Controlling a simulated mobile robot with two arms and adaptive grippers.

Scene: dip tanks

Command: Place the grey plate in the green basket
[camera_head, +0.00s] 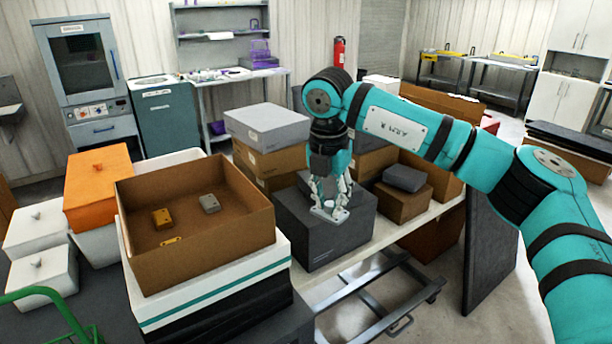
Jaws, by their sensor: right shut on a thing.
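My right gripper (329,208) points down in the middle of the view, just over the top of a dark grey box (325,238). A green bar (45,296) at the bottom left corner may be part of the green basket; the rest is out of frame. My left gripper is not in view.
A trolley frame (375,300) is on the floor.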

